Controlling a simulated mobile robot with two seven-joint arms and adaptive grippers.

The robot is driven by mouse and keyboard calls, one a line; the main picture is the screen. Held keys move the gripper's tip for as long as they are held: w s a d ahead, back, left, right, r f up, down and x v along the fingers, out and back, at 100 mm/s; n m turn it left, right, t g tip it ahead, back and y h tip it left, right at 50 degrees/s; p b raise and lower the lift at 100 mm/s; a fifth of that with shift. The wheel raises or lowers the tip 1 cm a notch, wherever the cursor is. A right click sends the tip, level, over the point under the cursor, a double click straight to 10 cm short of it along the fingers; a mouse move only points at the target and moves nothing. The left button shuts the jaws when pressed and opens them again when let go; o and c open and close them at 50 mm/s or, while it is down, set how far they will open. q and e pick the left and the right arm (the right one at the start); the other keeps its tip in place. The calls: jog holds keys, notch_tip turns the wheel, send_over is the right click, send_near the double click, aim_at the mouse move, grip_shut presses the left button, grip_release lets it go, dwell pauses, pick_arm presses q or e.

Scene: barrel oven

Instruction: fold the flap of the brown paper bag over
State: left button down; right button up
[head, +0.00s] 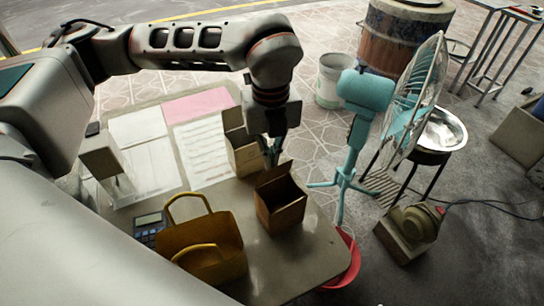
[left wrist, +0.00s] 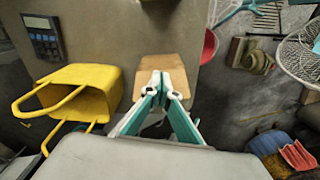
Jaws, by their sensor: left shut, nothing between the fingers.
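The brown paper bag (head: 281,208) stands upright on the table, and its top looks open in the head view. A flap (head: 274,173) rises at its back edge. My left gripper (head: 274,158) points down just behind and above this flap. Its fingers are shut and empty. In the left wrist view the left gripper's teal-and-white fingertips (left wrist: 160,84) overlap the tan bag surface (left wrist: 174,64); I cannot tell whether they touch it. My right gripper is not in view.
A yellow bag (head: 205,245) with handles stands left of the brown bag, and a calculator (head: 149,226) lies beyond it. A cardboard box (head: 243,157) stands close behind the gripper. A red bowl (head: 347,262) and a teal fan (head: 365,95) are to the right.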

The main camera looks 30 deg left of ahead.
pick_arm(q)
jog(key=shift+s+d, duration=0.1)
jog(key=shift+d, duration=0.05)
jog(key=shift+s+d+f, duration=0.1)
jog(key=shift+s+d, duration=0.25)
jog(key=shift+d, duration=0.25)
jog(key=shift+s+d+f, duration=0.1)
jog(key=shift+s+d, duration=0.25)
jog(key=shift+d, duration=0.2)
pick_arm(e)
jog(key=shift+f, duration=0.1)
pick_arm(q)
jog(key=shift+s+d+f+b, duration=0.25)
jog(key=shift+s+d+f, duration=0.1)
jog(key=shift+d, duration=0.15)
jog(key=shift+s+d+f+b, duration=0.2)
jog(key=shift+s+d+f, duration=0.1)
jog(key=shift+d, duration=0.2)
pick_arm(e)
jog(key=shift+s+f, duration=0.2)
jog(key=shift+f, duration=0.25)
pick_arm(q)
notch_tip(320, 180, up, 8)
jog(key=p, duration=0.4)
jog(key=shift+r, duration=0.2)
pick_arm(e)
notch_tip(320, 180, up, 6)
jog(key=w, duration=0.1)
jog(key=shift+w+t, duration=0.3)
